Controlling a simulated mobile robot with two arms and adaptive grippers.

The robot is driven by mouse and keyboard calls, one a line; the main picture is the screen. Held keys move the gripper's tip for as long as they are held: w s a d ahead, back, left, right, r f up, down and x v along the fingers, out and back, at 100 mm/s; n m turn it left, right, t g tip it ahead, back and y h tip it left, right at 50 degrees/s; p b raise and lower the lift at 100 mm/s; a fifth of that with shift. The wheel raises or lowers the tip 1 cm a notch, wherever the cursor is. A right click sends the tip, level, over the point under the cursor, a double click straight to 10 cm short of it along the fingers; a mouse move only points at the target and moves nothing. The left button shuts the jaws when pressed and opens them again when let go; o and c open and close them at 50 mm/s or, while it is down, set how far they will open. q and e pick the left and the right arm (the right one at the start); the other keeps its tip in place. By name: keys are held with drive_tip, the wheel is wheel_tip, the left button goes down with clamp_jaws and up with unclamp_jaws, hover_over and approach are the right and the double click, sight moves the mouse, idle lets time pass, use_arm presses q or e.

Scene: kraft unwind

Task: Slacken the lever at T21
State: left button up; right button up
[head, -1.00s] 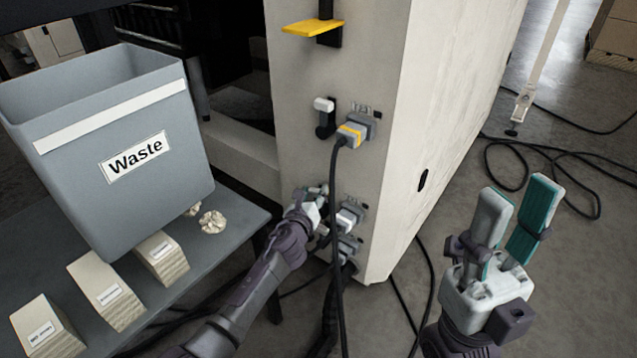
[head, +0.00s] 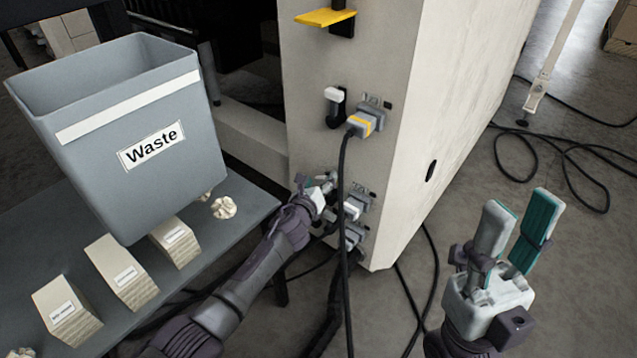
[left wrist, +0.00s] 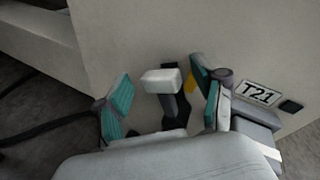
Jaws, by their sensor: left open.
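The T21 lever (left wrist: 162,81) has a white block-shaped handle on a dark mount, fixed to the pale cabinet wall. In the left wrist view it stands between the two teal-padded fingers of my open left gripper (left wrist: 163,92), with a gap visible on its left. Contact on its right side is hard to tell. The T21 label (left wrist: 260,93) is on the wall to the right of the lever. In the head view my left gripper (head: 319,188) is at the cabinet's lower front and mostly hides this lever. My right gripper (head: 519,222) is open and empty, away from the cabinet.
Another white-handled lever (head: 333,95) sits higher up, beside a yellow-banded plug (head: 361,124) whose black cable hangs close to my left gripper. More connectors (head: 354,206) lie just right of that gripper. A grey Waste bin (head: 130,150) stands on a table at left.

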use_arm(q)
drive_tip(key=shift+s+a+r, duration=0.1)
drive_tip(key=shift+s+a, duration=0.15)
drive_tip(key=shift+s, duration=0.2)
drive_tip(key=v, duration=1.1)
drive_tip(key=shift+d, duration=0.1)
